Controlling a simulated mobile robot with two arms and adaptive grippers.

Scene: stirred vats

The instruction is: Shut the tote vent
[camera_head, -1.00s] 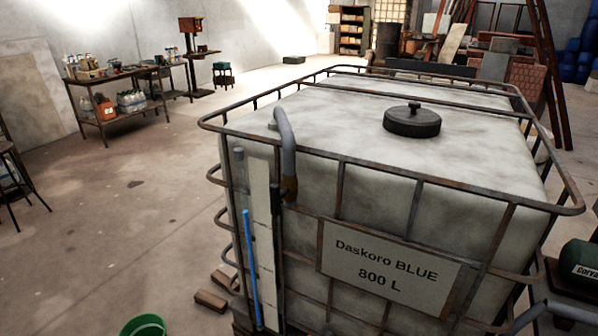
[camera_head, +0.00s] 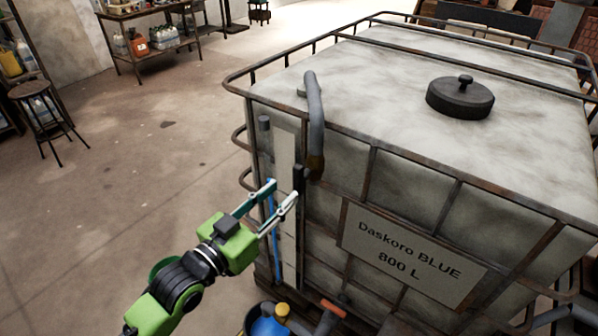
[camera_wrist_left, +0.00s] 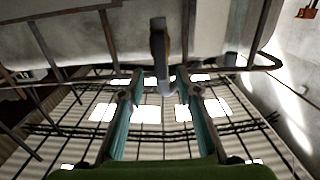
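The tote (camera_head: 400,90) is a large pale tank in a rusty cage, labelled "Daskoro BLUE 800 L". A black round lid with a knob (camera_head: 460,97) sits on its top. A bent grey pipe with a brown lower end (camera_head: 315,110) hangs over its front left corner. I cannot tell for certain which part is the vent. My left gripper (camera_head: 282,191) is open and empty, below the pipe's end and in front of the level strip. In the left wrist view, the pipe (camera_wrist_left: 162,72) shows between the open fingers (camera_wrist_left: 157,92), beyond them. My right gripper is out of view.
The label board (camera_head: 410,255) and cage bars stand right of my left gripper. A blue container with a yellow cap (camera_head: 268,326) and an orange handle (camera_head: 333,307) are low in front. A stool (camera_head: 40,105) stands at the left. Open floor (camera_head: 130,190) lies left of the tote.

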